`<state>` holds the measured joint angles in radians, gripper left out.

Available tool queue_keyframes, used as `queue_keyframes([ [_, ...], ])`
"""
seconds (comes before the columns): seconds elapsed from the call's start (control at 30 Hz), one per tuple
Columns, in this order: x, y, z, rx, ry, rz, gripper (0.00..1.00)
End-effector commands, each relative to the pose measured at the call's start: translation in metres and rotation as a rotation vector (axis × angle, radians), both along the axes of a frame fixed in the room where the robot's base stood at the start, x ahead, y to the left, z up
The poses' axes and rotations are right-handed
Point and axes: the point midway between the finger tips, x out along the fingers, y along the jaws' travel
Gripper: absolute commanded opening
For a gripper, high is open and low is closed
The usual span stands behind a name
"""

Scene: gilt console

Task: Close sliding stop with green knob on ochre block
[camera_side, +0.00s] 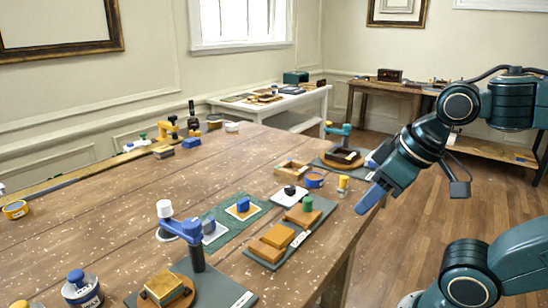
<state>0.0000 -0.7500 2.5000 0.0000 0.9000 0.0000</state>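A grey board (262,258) lies near the right edge of the wooden table. On it, an ochre block (297,215) carries an upright green knob (307,203). Two more ochre blocks (278,236) sit on the same board, nearer the camera, with a gap before the knobbed block. A small white label lies beside them. My gripper (370,185) hangs at the table's right edge, right of the green knob and apart from it. Its blue fingers point down and left. Nothing is seen held, but the finger opening is not clear from this angle.
A yellow cylinder (343,184) and a blue-and-orange roll (314,180) stand between the knob and my gripper. A white plate with a black knob (290,190) lies just behind. A blue lever clamp (183,230) stands left. The table's middle left is mostly clear.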

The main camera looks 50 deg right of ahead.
Motion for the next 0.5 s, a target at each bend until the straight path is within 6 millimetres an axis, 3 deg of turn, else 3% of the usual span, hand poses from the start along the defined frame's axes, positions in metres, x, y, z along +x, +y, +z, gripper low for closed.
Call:
queue_keyframes([
  [0.07, 0.0, 0.0, 0.0, 0.0, 0.0, 0.0, 0.36],
  [0.13, 0.0, 0.0, 0.0, 0.0, 0.0, 0.0, 0.45],
  [0.5, 0.02, -0.007, 0.012, -0.001, 0.057, -0.031, 0.45],
])
